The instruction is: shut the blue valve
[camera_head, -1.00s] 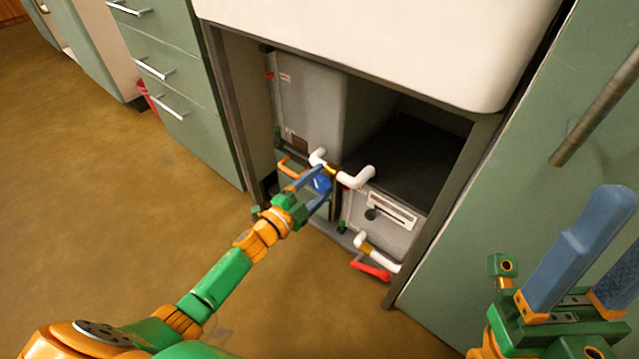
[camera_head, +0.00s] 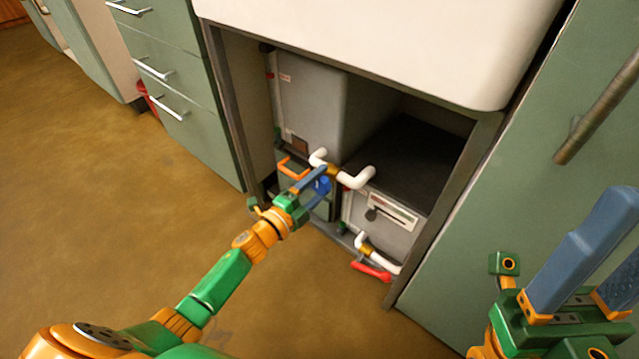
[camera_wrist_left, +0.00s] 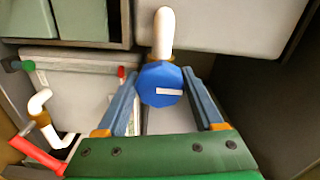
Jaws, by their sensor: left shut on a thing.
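The blue valve (camera_head: 323,185) is a faceted blue knob on a white pipe with a brass fitting (camera_head: 334,171), inside the open cabinet. My left gripper (camera_head: 319,183) reaches in from the left and is shut on the blue valve. In the left wrist view the knob (camera_wrist_left: 160,84) sits between the two blue fingers, with a white label on its face and the white pipe behind it. The fingers partly hide the knob in the head view. My right gripper (camera_head: 612,255) is open and empty at the right, away from the valve.
An orange handle (camera_head: 292,168) lies just left of the blue valve, and a red handle (camera_head: 371,271) is on a lower white pipe. Grey boxes (camera_head: 312,105) fill the cabinet. A white counter (camera_head: 380,40) overhangs above. The floor (camera_head: 90,200) to the left is clear.

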